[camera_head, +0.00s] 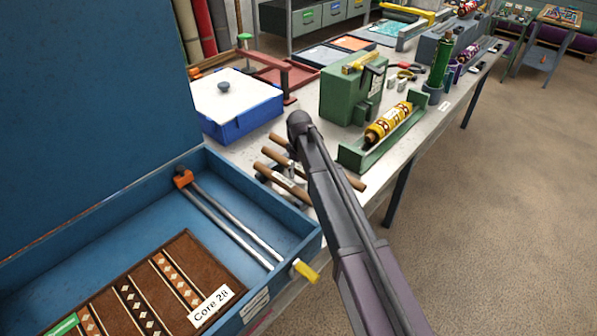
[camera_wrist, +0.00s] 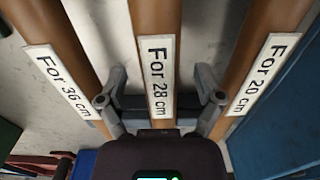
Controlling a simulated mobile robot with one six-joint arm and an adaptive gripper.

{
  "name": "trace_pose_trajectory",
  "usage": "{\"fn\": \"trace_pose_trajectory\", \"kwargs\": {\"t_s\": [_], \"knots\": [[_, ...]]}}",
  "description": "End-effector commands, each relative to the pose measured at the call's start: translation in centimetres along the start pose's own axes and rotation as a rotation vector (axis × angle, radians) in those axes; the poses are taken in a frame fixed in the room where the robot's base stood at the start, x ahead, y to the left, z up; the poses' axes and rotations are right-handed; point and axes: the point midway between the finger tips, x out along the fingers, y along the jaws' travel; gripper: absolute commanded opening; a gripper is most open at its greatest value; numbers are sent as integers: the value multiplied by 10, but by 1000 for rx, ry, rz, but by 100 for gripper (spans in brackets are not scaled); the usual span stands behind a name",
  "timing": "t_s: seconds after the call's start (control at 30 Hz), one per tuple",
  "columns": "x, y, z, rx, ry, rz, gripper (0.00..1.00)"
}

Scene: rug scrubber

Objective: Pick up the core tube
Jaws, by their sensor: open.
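Three brown core tubes lie side by side on the bench. In the wrist view their labels read "For 36 cm" on the left tube (camera_wrist: 50,45), "For 28 cm" on the middle tube (camera_wrist: 157,22) and "For 20 cm" on the right tube (camera_wrist: 255,50). My gripper (camera_wrist: 163,98) is open, its two fingers on either side of the middle tube, one in each gap. I cannot tell whether they touch it. In the head view my arm hides parts of the tubes; the middle tube (camera_head: 274,156) partly shows. A patterned brown rug (camera_head: 185,262) tagged "Core 28" lies in the blue case.
The open blue case (camera_head: 110,218), with metal rods (camera_head: 232,222), is left of the tubes. A green tray (camera_head: 350,158) with a yellow patterned roll (camera_head: 388,124) is right of them. A blue box with white lid (camera_head: 240,122) and green machine (camera_head: 350,95) stand behind.

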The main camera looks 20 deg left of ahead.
Motion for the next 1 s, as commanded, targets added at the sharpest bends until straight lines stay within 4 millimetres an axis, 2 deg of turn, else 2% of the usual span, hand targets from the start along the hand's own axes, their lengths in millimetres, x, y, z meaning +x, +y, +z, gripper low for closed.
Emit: {"fn": "trace_pose_trajectory", "kwargs": {"t_s": [0.03, 0.07, 0.3, 0.33, 0.77, 1.0], "knots": [[0, 0, 0, 0, 0, 0, 85], [0, 0, 0, 0, 0, 0, 79], [0, 0, 0, 0, 0, 0, 8], [0, 0, 0, 0, 0, 0, 0], [-1, 0, 0, -1, 0, 0, 0], [-9, 0, 0, -1, 0, 0, 0]]}}
